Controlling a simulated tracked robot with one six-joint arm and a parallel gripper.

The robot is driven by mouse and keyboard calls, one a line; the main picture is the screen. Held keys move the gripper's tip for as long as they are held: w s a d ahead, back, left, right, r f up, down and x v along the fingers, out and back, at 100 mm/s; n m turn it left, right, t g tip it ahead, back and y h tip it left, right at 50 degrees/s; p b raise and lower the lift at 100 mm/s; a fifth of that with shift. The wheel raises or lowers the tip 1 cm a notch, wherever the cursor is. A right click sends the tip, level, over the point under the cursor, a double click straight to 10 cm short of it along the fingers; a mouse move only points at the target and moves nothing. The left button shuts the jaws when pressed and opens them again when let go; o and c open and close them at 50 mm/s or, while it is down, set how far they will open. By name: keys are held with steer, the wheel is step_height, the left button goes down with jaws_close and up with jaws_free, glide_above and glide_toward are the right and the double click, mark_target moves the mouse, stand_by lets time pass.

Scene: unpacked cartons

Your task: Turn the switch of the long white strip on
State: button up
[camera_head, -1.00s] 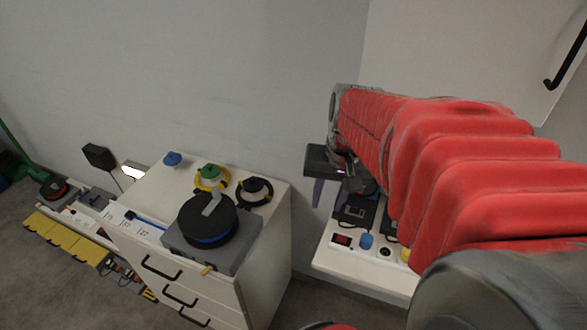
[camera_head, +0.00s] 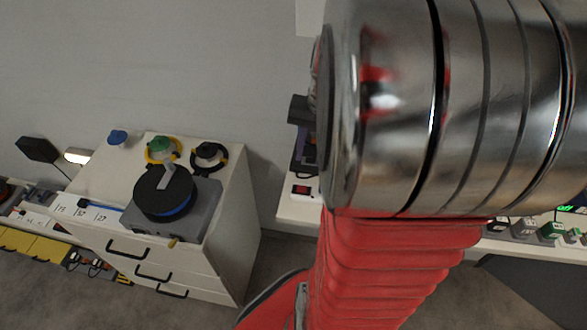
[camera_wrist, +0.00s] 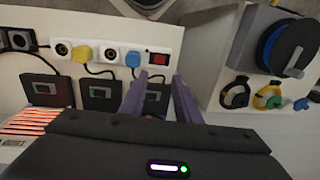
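The long white strip (camera_wrist: 176,55) lies across the upper part of the wrist view. It carries sockets, a yellow plug (camera_wrist: 82,53), a blue plug (camera_wrist: 133,59) and, at its right end, a red switch (camera_wrist: 158,59). I cannot tell which way the switch is set. My gripper (camera_wrist: 160,78) is open and empty, its two purple fingers pointing toward the strip's switch end and apart from each other. In the head view the switch (camera_head: 301,190) shows beside my arm, which hides most of the strip.
Black boxes with small screens (camera_wrist: 98,93) lie beside the strip, one between my fingers in the picture. A white drawer cabinet (camera_head: 225,215) with a dark cable reel (camera_head: 164,192) stands to the left in the head view. Grey floor lies between cabinet and bench.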

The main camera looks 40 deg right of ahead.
mark_target(301, 188)
steer(key=f, duration=0.4)
steer(key=w+f, duration=0.1)
steer(key=f, duration=0.3)
steer(key=a+f, duration=0.1)
steer(key=f, duration=0.3)
steer(key=shift+w+f, duration=0.15)
steer(key=shift+f, duration=0.15)
steer(key=shift+c, duration=0.6)
